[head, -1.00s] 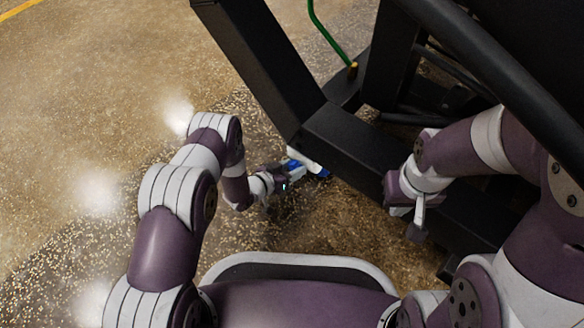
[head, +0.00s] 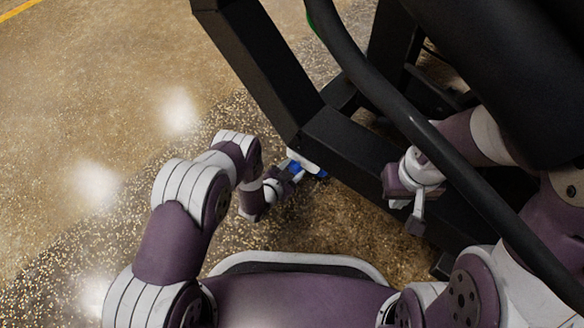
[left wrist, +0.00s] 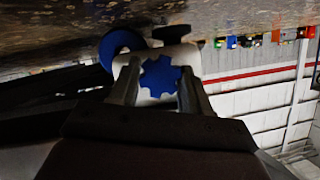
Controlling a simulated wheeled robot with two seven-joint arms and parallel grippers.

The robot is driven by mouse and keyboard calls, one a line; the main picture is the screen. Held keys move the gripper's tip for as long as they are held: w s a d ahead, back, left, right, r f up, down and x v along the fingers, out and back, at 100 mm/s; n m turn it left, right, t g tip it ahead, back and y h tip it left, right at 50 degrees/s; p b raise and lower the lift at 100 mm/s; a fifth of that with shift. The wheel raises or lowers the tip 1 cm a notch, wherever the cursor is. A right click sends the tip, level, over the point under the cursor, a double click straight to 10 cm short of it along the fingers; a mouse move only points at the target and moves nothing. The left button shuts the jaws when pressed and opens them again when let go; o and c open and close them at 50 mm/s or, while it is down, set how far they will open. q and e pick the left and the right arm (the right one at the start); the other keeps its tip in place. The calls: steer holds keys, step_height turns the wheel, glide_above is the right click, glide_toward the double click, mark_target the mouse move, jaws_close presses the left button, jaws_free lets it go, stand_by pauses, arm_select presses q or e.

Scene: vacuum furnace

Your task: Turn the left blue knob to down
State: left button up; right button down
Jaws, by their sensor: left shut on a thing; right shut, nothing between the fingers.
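The blue knob (left wrist: 160,76) has a lobed, star-like face and sits on a white fitting (left wrist: 184,55) in the left wrist view. My left gripper (left wrist: 158,88) has one finger on each side of it and is shut on it. In the head view, my left gripper (head: 291,171) is at the white fitting (head: 304,160) beside the corner of the black frame, with a little of the blue knob (head: 295,167) showing between the fingers. My right gripper (head: 415,222) is shut and empty, over the black frame at the right.
The black frame (head: 335,140) runs diagonally beside both grippers. A thick black tube (head: 400,115) crosses in front of my right arm. Another round blue part (left wrist: 120,45) is by the fitting. Speckled floor (head: 90,120) at the left is clear.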

stand_by(0.3)
arm_select(q)
steer(key=o, duration=1.1)
steer(key=shift+c, duration=0.2)
